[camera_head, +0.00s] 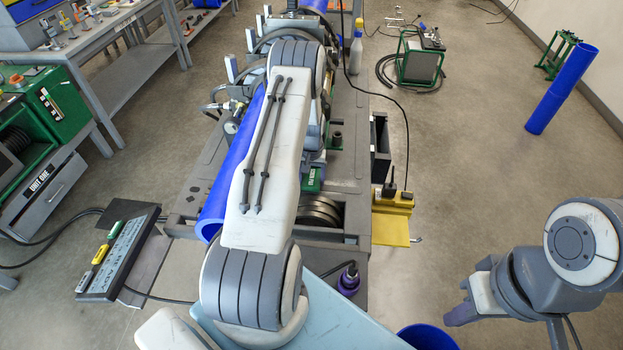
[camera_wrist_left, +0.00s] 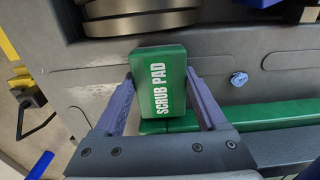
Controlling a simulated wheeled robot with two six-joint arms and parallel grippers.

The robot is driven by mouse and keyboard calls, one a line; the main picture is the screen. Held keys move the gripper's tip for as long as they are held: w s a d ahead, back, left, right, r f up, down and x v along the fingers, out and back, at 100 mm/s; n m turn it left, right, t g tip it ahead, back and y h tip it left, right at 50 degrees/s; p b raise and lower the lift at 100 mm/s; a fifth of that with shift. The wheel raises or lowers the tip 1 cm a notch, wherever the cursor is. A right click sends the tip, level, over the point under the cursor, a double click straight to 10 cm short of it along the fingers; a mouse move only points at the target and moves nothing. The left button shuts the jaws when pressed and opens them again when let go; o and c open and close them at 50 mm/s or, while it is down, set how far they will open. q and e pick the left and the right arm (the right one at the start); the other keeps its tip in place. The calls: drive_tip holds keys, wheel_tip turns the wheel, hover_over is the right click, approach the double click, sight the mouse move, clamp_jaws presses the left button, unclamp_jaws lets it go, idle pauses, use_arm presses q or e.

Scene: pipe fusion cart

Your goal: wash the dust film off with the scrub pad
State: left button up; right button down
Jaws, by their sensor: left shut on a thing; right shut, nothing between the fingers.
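The green scrub pad (camera_wrist_left: 162,80), with white lettering, is between the purple fingers of my left gripper (camera_wrist_left: 160,98) in the left wrist view. The gripper is shut on it. In the head view a small green part of the pad (camera_head: 312,181) shows beside my left arm, which hides most of that gripper. My right gripper (camera_head: 458,316) is at the lower right, shut and empty, over the floor. A blue pipe (camera_head: 215,205) lies along the cart, partly behind my left arm. I cannot make out a dust film on any surface.
Grey discs (camera_head: 321,211) sit on the cart close to the pad. A spray bottle (camera_head: 356,50) stands far back.

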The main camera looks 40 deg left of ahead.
sight(356, 191)
use_arm(q)
drive_tip(key=shift+f, duration=0.35)
